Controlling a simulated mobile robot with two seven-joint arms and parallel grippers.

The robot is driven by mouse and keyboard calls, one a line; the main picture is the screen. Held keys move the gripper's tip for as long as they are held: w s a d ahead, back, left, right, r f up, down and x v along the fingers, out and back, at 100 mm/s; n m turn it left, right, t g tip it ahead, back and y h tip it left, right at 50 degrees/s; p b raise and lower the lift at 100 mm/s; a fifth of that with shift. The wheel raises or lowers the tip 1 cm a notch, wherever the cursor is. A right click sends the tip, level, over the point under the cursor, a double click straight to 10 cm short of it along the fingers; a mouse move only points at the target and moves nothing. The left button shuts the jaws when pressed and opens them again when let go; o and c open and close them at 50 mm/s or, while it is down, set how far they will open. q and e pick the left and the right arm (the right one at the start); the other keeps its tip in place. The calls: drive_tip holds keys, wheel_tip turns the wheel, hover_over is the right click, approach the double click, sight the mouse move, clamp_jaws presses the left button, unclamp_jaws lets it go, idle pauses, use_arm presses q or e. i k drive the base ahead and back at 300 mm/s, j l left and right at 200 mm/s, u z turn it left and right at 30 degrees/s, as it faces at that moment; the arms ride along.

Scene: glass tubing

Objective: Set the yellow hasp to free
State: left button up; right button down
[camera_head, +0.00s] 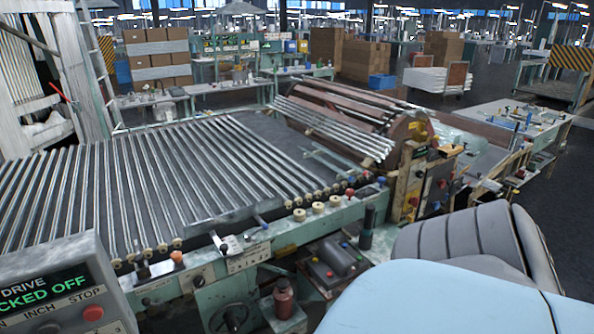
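A small yellow piece (449,150) sticks out at the top of the upright control panel (402,187) at the right end of the tube machine. It may be the yellow hasp, but it is too small to tell its shape or setting. Another yellow patch (418,131) shows beside the drum, just left of it. Neither of my grippers is in view.
Glass tubes lie in rows on the roller bed (150,185), with more on the inclined rack (335,128). A green machine frame (310,225) runs along the front. A grey ribbed padded shape (480,240) and a pale blue surface (450,300) fill the lower right. Dark floor (555,200) shows at right.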

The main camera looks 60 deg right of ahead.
sight(410, 218)
drive_tip(key=z, duration=2.75)
